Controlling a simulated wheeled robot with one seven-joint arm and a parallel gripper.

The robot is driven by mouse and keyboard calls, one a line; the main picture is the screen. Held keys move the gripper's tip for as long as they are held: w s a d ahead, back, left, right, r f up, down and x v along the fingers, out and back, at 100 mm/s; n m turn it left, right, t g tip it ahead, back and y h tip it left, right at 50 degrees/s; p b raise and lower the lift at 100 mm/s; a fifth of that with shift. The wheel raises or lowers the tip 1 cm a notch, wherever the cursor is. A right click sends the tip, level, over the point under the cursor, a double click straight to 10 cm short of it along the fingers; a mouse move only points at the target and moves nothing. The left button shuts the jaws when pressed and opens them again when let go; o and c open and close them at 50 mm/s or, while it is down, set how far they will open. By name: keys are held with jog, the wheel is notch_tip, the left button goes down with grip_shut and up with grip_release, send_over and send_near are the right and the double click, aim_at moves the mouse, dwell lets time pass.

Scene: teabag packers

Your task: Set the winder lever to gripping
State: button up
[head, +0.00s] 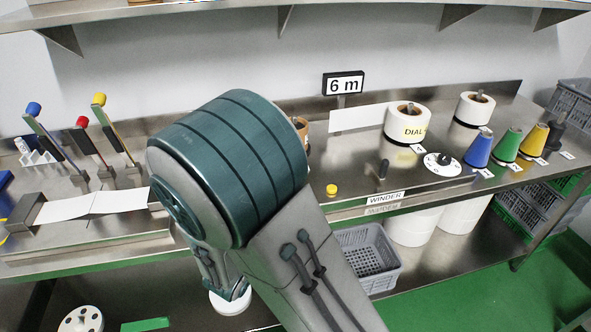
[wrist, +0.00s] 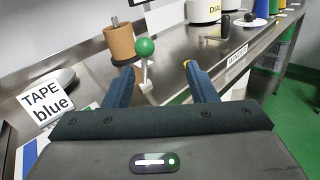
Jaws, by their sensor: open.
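A small dark handle (head: 384,168) stands behind that label. In the head view my arm hides the green knob and the fingers.
A brown roll (wrist: 120,42) stands behind the knob. A "TAPE blue" sign (wrist: 46,102) is at left. On the bench are a DIAL-marked roll (head: 407,124), a white dial (head: 441,164), coloured cones (head: 506,146) and several levers (head: 88,143). A grey crate (head: 367,260) sits below.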

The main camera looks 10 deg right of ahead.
jog(key=w+d+n+t+y+p, duration=0.1)
jog(key=w+d, duration=0.5)
jog(key=w, duration=0.6)
jog(key=shift+d+f+p, duration=0.15)
jog(key=shift+f+p, duration=0.05)
jog(key=shift+p, duration=0.65)
jog(key=shift+c, duration=0.3)
grip_shut()
